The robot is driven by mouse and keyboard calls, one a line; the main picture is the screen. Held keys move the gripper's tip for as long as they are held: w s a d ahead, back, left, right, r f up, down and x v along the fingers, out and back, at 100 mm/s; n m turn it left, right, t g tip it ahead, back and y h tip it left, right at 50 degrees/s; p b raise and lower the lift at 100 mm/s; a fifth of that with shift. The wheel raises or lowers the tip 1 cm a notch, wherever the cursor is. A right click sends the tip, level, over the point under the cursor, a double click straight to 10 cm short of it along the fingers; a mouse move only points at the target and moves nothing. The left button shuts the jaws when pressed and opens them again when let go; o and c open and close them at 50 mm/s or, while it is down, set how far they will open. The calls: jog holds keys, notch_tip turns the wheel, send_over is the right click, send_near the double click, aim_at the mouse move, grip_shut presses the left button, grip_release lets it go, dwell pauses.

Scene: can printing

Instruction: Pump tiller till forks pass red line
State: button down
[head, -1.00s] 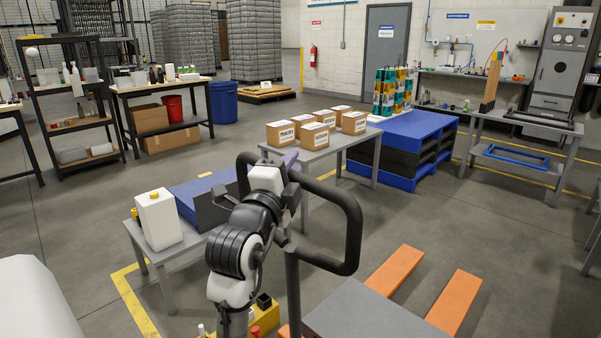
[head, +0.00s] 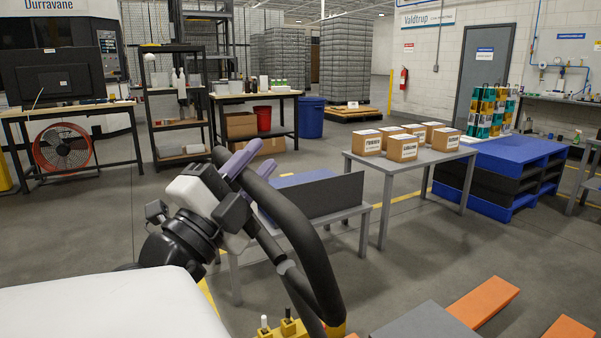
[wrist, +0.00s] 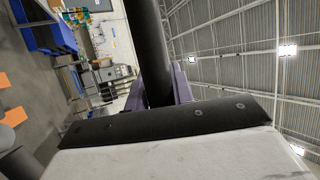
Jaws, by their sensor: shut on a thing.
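The tiller's black loop handle (head: 300,245) leans up and left across the middle of the head view. Its yellow base (head: 290,328) shows at the bottom edge. My gripper (head: 245,165), with purple fingers, is shut on the upper left part of the handle. In the wrist view the black handle bar (wrist: 148,45) passes between the purple fingers of my gripper (wrist: 160,88). Two orange forks (head: 485,303) lie low at the lower right, partly cut off by the frame. I cannot see a red line in either view.
A grey table (head: 395,166) with several cardboard boxes stands beyond the tiller, next to stacked blue and black pallets (head: 510,165). A lower grey table (head: 352,212) with a dark panel stands just behind the handle. Open floor (head: 400,265) lies between the tables and forks.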

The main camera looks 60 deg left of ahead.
jog(key=s+f+n+y+b, duration=0.1)
jog(key=s+f+b, duration=0.2)
jog(key=s, duration=0.5)
jog(key=shift+s+a+f+t+b, duration=0.15)
jog(key=shift+a+t+b, duration=0.15)
jog(key=shift+a+b, duration=0.15)
jog(key=shift+y, duration=0.3)
jog(key=c, duration=1.2)
grip_release()
jog(key=shift+s, duration=0.1)
jog(key=b+v, duration=0.2)
jog(key=v, duration=1.1)
jog(key=shift+s+d+b, duration=0.15)
jog(key=shift+s+b, duration=0.2)
jog(key=shift+f, duration=0.1)
